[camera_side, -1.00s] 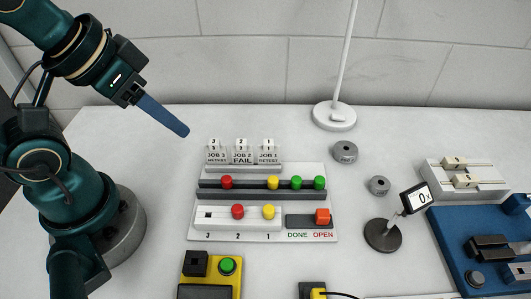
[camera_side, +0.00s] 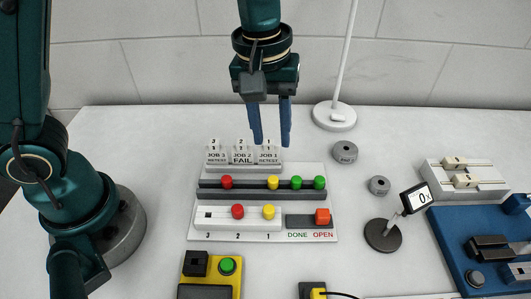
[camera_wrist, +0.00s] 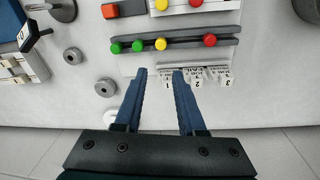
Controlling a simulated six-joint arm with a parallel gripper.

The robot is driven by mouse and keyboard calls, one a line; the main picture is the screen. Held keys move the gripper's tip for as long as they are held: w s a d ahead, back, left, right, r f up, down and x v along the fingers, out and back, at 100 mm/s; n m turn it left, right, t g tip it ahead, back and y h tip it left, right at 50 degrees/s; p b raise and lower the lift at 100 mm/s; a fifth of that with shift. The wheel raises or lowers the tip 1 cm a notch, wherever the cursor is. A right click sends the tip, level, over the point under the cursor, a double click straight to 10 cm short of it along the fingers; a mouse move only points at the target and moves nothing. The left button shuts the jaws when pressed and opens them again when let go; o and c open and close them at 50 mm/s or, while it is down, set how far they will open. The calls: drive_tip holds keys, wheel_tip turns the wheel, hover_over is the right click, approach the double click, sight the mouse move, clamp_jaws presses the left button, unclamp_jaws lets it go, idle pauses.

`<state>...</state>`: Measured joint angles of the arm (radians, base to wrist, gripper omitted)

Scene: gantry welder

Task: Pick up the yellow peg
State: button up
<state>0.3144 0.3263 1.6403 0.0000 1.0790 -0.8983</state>
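Two yellow pegs show. One yellow peg (camera_side: 273,182) stands in the dark slotted rail (camera_side: 248,184), between a red peg (camera_side: 227,182) and two green pegs (camera_side: 296,182); it shows in the wrist view too (camera_wrist: 161,44). The other yellow peg (camera_side: 269,212) stands in the white block (camera_side: 222,223) at position 1, beside a red peg (camera_side: 237,211). My gripper (camera_side: 271,144) is open and empty, pointing down above and behind the board. In the wrist view its blue fingers (camera_wrist: 159,74) are apart, with the rail's yellow peg ahead of the gap.
Upright job cards (camera_side: 241,156) stand behind the rail, close to my fingers. The DONE/OPEN slider has an orange knob (camera_side: 322,215). A lamp base (camera_side: 335,116), grey round weights (camera_side: 344,152) and a dial stand (camera_side: 383,235) are at the right. The table left of the board is clear.

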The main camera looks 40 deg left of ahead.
sight(273, 179)
drive_tip(key=f, duration=0.1)
drive_tip(key=d+f, duration=0.1)
drive_tip(key=f+g, duration=0.1)
drive_tip(key=shift+s+d+f+m, duration=0.25)
drive_tip(key=shift+s+f+m, duration=0.05)
drive_tip(key=shift+s, duration=0.05)
drive_tip(key=shift+f, duration=2.4)
clamp_jaws()
